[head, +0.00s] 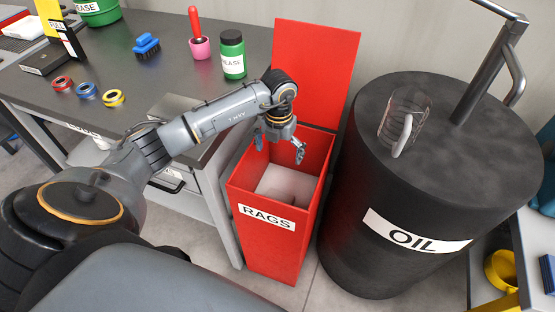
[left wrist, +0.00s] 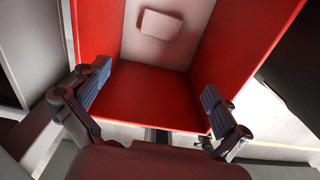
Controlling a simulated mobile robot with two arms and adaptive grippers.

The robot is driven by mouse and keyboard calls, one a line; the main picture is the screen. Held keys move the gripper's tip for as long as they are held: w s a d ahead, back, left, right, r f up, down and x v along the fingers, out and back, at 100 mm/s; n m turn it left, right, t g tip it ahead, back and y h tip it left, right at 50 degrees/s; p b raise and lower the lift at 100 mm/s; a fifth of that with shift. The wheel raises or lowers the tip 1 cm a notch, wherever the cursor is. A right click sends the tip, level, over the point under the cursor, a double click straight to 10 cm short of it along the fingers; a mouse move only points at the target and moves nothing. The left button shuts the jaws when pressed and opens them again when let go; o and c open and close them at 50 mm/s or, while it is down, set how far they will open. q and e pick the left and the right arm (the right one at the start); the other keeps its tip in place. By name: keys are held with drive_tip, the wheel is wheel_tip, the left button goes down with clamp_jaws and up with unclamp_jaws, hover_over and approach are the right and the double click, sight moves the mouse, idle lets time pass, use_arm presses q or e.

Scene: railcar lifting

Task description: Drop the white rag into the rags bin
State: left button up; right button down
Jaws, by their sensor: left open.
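The red rags bin (head: 268,248) stands on the floor with its lid (head: 320,65) raised and its label facing me. My left gripper (head: 279,147) is open and empty over the bin's mouth, pointing down. In the left wrist view, its two fingers (left wrist: 156,87) are spread wide above the bin's red wall (left wrist: 150,98). A small white pad, seemingly the white rag (left wrist: 160,25), lies inside the bin on a pale surface, apart from the fingers. My right gripper is not in view.
A black oil drum (head: 400,210) with a clear mug (head: 404,125) on top stands close right of the bin. The workbench (head: 165,85) at left holds tape rolls, a blue brush (head: 146,45), a pink cup (head: 200,47) and a green grease jar (head: 232,55).

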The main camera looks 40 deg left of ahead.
use_arm(q)
wheel_tip(320, 180, up, 11)
idle(0.3)
